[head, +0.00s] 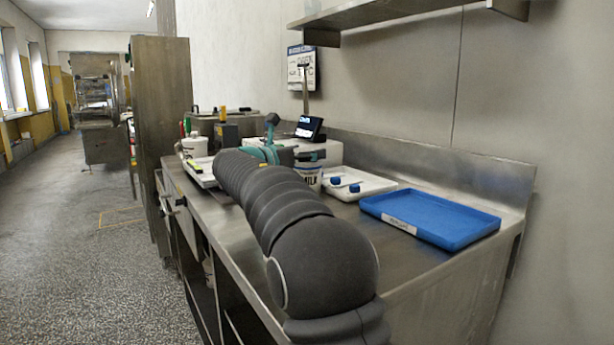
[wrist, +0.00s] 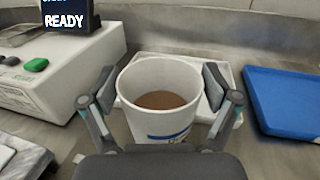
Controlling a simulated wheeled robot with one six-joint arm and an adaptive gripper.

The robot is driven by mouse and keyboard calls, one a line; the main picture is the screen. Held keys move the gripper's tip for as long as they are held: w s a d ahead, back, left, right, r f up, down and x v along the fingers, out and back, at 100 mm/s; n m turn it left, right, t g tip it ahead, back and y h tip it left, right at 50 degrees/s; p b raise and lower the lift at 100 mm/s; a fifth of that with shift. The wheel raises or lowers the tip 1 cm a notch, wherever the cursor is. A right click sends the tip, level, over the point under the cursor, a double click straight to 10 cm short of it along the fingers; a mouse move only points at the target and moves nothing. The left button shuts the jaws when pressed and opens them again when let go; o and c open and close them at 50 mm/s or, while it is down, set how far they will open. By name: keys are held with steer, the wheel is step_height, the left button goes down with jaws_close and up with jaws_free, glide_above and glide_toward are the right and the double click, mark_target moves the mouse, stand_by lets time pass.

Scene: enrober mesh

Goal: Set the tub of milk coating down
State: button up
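The tub of milk coating (wrist: 160,122) is a white round tub with a blue-marked label, open at the top, with brown coating low inside. In the wrist view it sits upright between the two finger pads of my gripper (wrist: 160,88), one pad on each side close against its wall. My gripper (head: 275,155) is mostly hidden there. The tub's base is hidden, so I cannot tell whether it touches the counter.
A white machine (wrist: 65,70) with a READY display (wrist: 66,16) stands left of the tub. A white tray (head: 352,183) with blue knobs lies just behind it. A blue tray (head: 455,222) lies to the right. The steel counter (head: 365,245) is bare at the front. A wall shelf hangs above.

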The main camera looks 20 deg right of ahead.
steer(key=c, duration=1.2)
steer(key=shift+r, duration=0.2)
steer(key=s+d+r, duration=0.7)
steer(key=d+r, duration=0.1)
steer(key=r, duration=0.2)
steer(key=shift+s+d+r, duration=0.35)
steer(key=shift+s, duration=0.05)
